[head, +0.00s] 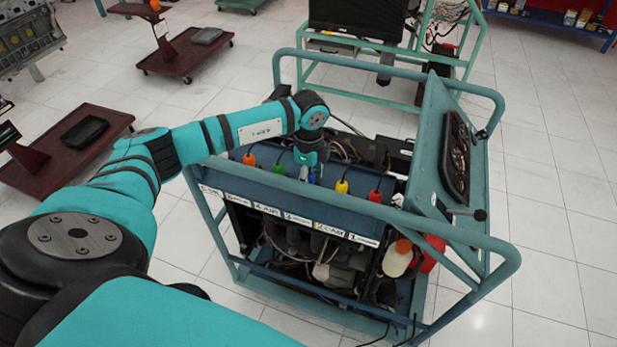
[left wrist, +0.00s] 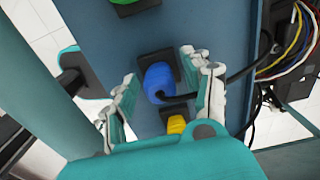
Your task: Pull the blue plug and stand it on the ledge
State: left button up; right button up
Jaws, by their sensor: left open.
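The blue plug (left wrist: 160,80) sits in a dark square socket on the blue panel (left wrist: 110,52) of the engine trainer, with a black cable running off to the right in the left wrist view. In the head view only a bit of the blue plug (head: 312,178) shows under my left gripper (head: 308,168). My left gripper (left wrist: 160,76) is open, its fingers on either side of the blue plug, with visible gaps. I cannot make out clearly which surface is the ledge. My right gripper is not in view.
A yellow plug (head: 342,187) sits right beside the blue one. Teal frame rails and a tilted gauge panel (head: 455,150) surround the row. Loose wires (left wrist: 295,45) lie beside the panel.

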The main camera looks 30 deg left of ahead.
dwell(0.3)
pick_arm(q)
grip_shut()
jog(key=shift+r, duration=0.2)
jog(key=shift+r+p, duration=1.15)
jog(key=shift+r, duration=0.05)
jog(key=shift+r+p, duration=1.2)
jog(key=shift+r, duration=0.45)
